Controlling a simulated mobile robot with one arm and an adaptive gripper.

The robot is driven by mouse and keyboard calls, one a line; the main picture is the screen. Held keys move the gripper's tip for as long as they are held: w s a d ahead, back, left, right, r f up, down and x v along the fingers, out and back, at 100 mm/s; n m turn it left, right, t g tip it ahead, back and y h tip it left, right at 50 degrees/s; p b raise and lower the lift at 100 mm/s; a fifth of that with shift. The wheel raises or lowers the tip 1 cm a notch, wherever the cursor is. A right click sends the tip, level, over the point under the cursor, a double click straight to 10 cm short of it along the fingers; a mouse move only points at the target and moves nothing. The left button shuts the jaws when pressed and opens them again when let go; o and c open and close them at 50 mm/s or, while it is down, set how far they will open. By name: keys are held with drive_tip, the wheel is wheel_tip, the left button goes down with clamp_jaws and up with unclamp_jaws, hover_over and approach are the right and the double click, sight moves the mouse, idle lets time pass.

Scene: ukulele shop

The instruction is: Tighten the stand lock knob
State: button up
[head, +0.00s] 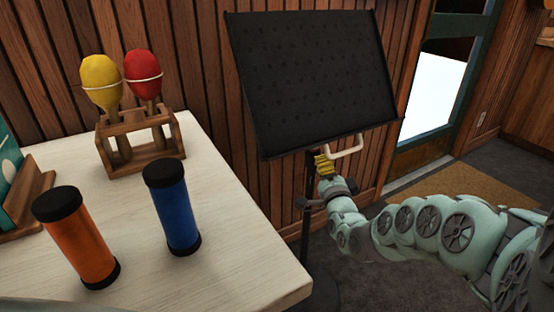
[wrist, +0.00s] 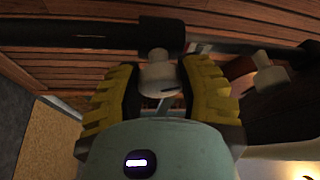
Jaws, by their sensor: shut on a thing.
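A black music stand (head: 312,85) stands beside the table, its perforated desk tilted. My gripper (head: 324,165), with yellow ribbed fingers, is at the stand's post just below the desk. In the wrist view a pale knob (wrist: 157,75) on the black post (wrist: 90,36) sits between the two fingers, which are shut on it. The knob has a dark mark on its face. The knob is hidden in the head view. A second pale knob-like part (wrist: 270,75) shows to the right in the wrist view, apart from the fingers.
A pale table (head: 225,265) on the left holds an orange shaker (head: 75,240), a blue shaker (head: 173,210), and yellow (head: 100,78) and red (head: 142,72) maracas in a wooden rack (head: 140,128). A wood-panelled wall (head: 190,50) stands close behind. A doormat (head: 455,185) lies by the door.

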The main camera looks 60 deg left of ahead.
drive_tip(key=m+h, duration=0.1)
drive_tip(key=m, duration=0.1)
drive_tip(key=m+p, duration=0.1)
drive_tip(key=m, duration=0.2)
drive_tip(key=shift+g+h+p, duration=0.3)
drive_tip(key=shift+g+h, duration=0.1)
idle(0.3)
drive_tip(key=o, duration=1.2)
